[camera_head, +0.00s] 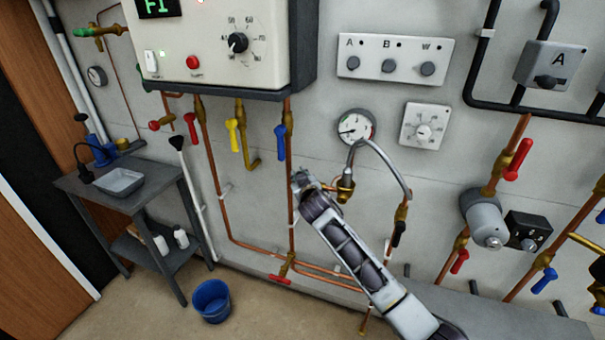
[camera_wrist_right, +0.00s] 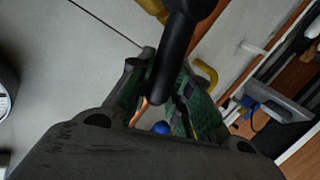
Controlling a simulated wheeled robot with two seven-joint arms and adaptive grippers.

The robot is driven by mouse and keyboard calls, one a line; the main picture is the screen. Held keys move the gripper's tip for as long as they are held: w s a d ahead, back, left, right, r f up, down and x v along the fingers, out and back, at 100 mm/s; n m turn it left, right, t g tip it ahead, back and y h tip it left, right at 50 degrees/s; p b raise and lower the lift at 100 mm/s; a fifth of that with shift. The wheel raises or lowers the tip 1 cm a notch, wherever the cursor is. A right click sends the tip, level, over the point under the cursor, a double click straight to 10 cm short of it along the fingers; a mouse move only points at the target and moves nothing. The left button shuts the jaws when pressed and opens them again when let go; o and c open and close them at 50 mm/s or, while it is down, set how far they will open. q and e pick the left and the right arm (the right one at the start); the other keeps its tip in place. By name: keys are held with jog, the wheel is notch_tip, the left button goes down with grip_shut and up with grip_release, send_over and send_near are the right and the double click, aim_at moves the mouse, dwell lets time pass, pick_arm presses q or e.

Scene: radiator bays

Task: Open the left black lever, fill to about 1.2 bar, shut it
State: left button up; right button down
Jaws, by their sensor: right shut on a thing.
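The right gripper (camera_head: 303,181) is at the left end of the filling loop, beside its brass valve (camera_head: 345,187). In the right wrist view the left black lever (camera_wrist_right: 176,58) reaches down between the green-padded fingers, and the gripper (camera_wrist_right: 163,98) is shut on it. In the head view the gripper hides this lever. The grey braided hose (camera_head: 388,156) arches to the right-hand valve, whose black lever (camera_head: 399,235) hangs down. The round pressure gauge (camera_head: 355,127) is just above; its dark needle points left, but its figures are too small to read. My left gripper is out of view.
Copper pipes with a yellow lever (camera_head: 233,134) and a blue lever (camera_head: 280,142) run left of the gripper. The boiler (camera_head: 215,45) is above. A grey bench (camera_head: 135,190) and a blue bucket (camera_head: 211,301) stand at left. The floor in front is open.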

jog(key=shift+w+a+f+n+g+h+p, duration=0.15)
jog(key=shift+a+n+p, duration=0.15)
jog(key=shift+p, duration=0.35)
jog(key=shift+a+f+n+g+h+p, duration=0.15)
jog(key=shift+a+n+p, duration=0.15)
jog(key=shift+p, duration=0.3)
pick_arm(q)
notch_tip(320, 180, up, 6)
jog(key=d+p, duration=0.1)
jog(key=p, duration=0.2)
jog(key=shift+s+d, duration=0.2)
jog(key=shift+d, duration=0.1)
pick_arm(e)
jog(key=shift+w+a+f+n+g+h, duration=0.15)
jog(key=shift+a+f+n+g+h, duration=0.25)
jog(key=shift+f+n+h, duration=0.15)
jog(key=shift+w+a+f+n+g+h, duration=0.15)
jog(key=shift+a+f+n+g+h, duration=0.3)
jog(key=shift+n, duration=0.2)
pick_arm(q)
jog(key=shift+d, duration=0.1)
pick_arm(e)
jog(key=c, duration=1.3)
grip_release()
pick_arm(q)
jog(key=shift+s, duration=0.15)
